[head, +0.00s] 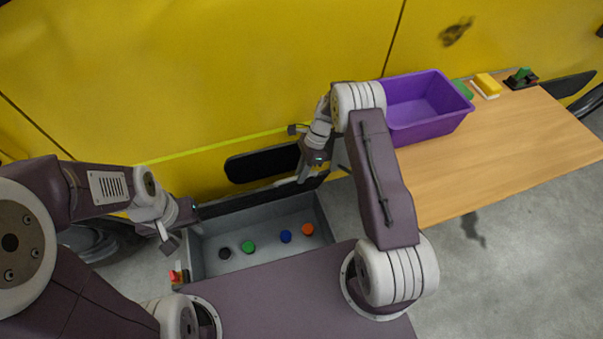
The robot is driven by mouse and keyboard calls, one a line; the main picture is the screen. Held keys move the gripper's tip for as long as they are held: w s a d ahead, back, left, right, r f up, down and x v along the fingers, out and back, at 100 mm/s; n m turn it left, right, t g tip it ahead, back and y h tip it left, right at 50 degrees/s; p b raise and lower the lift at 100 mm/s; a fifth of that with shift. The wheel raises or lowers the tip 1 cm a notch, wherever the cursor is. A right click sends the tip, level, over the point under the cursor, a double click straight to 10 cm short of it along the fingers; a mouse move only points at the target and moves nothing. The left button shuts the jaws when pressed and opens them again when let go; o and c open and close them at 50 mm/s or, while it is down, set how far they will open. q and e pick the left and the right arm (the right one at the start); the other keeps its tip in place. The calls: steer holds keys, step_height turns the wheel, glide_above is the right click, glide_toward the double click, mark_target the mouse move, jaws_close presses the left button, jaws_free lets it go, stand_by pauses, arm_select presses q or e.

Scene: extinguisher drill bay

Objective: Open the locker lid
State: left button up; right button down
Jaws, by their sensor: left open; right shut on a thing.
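The grey locker (215,235) stands open at the lower middle of the head view, its inside visible. Its dark lid (250,198) shows as a narrow, nearly edge-on strip along the far edge, raised. My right gripper (303,176) is at the right end of this strip and is shut on the lid; the exact contact is small and partly hidden. Inside lie a black cap (225,253), a green cap (248,247), a blue cap (286,236) and an orange cap (307,229).
A wooden table (500,150) stands at the right with a purple bin (430,105), a yellow block (487,84) and a green-and-black item (521,77). A yellow vehicle (220,70) fills the back. A small red item (175,276) is beside the locker's left side.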

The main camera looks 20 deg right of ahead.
steer(key=shift+f, duration=0.3)
steer(key=c, duration=1.4)
jaws_free()
steer(key=shift+w, duration=0.15)
steer(key=shift+w+f, duration=0.1)
steer(key=shift+f, duration=0.05)
arm_select(q)
steer(key=shift+w, duration=0.25)
arm_select(e)
steer(key=shift+d+r, duration=0.1)
steer(key=shift+r, duration=0.1)
steer(key=shift+d+r, duration=0.1)
steer(key=shift+r, duration=0.15)
arm_select(q)
steer(key=shift+w+r+p, duration=0.1)
steer(key=shift+r+p, duration=0.15)
steer(key=shift+p, duration=0.15)
arm_select(e)
steer(key=v, duration=0.8)
steer(key=shift+w+r, duration=0.15)
steer(key=shift+r, duration=0.05)
